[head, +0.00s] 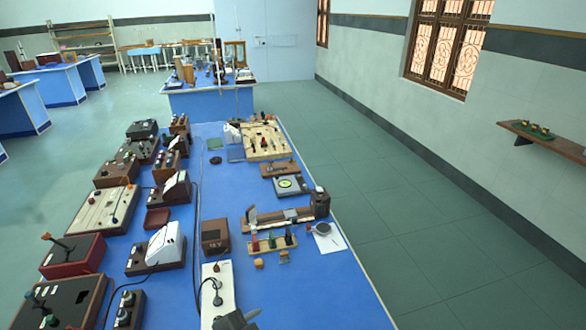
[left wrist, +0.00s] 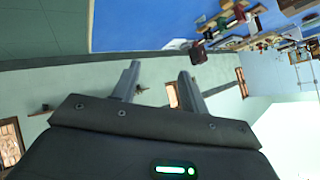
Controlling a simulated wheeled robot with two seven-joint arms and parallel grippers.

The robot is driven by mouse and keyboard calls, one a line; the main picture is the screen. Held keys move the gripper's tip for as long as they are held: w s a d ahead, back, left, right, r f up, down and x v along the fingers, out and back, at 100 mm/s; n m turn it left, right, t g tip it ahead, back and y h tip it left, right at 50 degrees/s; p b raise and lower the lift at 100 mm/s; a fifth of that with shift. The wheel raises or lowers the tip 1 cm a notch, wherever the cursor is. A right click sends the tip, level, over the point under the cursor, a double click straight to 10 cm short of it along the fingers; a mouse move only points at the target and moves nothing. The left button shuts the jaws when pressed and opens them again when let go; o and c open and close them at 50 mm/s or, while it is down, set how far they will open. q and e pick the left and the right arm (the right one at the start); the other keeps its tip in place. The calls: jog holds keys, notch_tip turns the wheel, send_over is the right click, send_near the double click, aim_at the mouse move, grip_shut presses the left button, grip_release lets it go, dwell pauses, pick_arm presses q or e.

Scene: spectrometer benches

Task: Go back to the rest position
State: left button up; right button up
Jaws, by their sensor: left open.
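My left gripper (left wrist: 158,72) shows in the left wrist view with its two grey fingers apart and nothing between them. In the head view, a small dark grey piece, apparently the tip of my left gripper (head: 238,320), shows at the bottom edge, over the near end of the blue bench (head: 320,285). The rest of that arm is out of the picture. The left wrist view is strongly tilted, with the blue bench top at its upper edge. My right gripper is in neither view.
A white board with a cable (head: 217,290) lies close to the gripper tip. A brown box (head: 215,236), a spectrometer-like instrument (head: 290,212) and bottles in a wooden rack (head: 270,243) stand beyond. The bench's near right part is bare. Open floor (head: 420,240) lies to the right.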

pick_arm(q)
jog(key=s+a+f+n+g+y, duration=0.3)
jog(key=s+a+f+n, duration=0.15)
jog(key=s+a, duration=0.45)
jog(key=s+a+f+n+g+y, duration=0.2)
jog(key=s+a+f+n, duration=0.2)
jog(key=s+a+n, duration=0.35)
notch_tip(320, 180, down, 31)
jog(key=s+m+g+b, duration=0.2)
jog(key=b, duration=0.4)
jog(key=s+a+f+g+b, duration=0.1)
jog(key=s+a+f+b, duration=0.2)
jog(key=s+f, duration=1.3)
notch_tip(320, 180, down, 5)
jog(key=shift+s+a+r+b, duration=0.2)
jog(key=shift+s+b, duration=0.15)
jog(key=shift+b, duration=0.15)
